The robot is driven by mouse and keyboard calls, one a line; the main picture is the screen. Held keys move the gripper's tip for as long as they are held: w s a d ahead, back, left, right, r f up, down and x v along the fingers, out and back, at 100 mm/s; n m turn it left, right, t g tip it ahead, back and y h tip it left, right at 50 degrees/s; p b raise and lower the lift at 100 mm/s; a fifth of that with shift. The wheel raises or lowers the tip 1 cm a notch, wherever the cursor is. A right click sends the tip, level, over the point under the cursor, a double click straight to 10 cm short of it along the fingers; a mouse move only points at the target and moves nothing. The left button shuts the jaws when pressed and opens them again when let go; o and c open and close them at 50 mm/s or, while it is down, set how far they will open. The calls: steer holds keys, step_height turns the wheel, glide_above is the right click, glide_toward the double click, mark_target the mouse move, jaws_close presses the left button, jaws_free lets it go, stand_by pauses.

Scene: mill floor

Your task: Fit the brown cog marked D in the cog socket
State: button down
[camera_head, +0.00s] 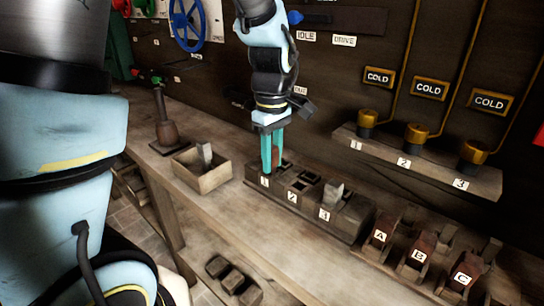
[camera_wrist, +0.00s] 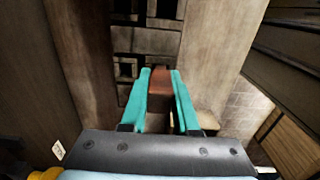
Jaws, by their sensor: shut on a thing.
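My gripper (camera_head: 272,152) points down over the dark block (camera_head: 338,221) with places numbered 1, 2 and 3, at place 1. Its teal fingers are shut on a reddish-brown piece (camera_head: 276,154), which also shows between the fingers in the wrist view (camera_wrist: 160,84). I see no letter on this piece, so I cannot tell if it is the cog marked D. I cannot tell whether its lower end is in place 1 or just above it. Place 2 shows square openings. I cannot make out a cog socket for sure.
A grey piece (camera_head: 334,190) stands at place 3. An open wooden box (camera_head: 215,177) with a grey piece in it is left of the block. Brown blocks A (camera_head: 381,236), B (camera_head: 419,256) and C (camera_head: 463,278) are at the right. A numbered shelf (camera_head: 400,160) hangs behind.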

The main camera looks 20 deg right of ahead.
steer(key=shift+f, duration=0.1)
steer(key=c, duration=0.6)
jaws_free()
step_height(320, 180, up, 11)
steer(key=shift+f+b, duration=0.1)
steer(key=shift+b, duration=0.3)
steer(key=a+f+m, duration=0.2)
steer(key=a+f, duration=0.1)
steer(key=a, duration=0.5)
steer(key=w+a+f+m+t, duration=0.1)
steer(key=a+f, duration=0.3)
steer(key=a, duration=0.5)
steer(key=a+f+m, duration=0.4)
steer(key=a, duration=0.4)
steer(key=shift+w+a+f+t, duration=0.1)
steer(key=shift+w+a+t, duration=0.15)
steer(key=shift+t, duration=0.05)
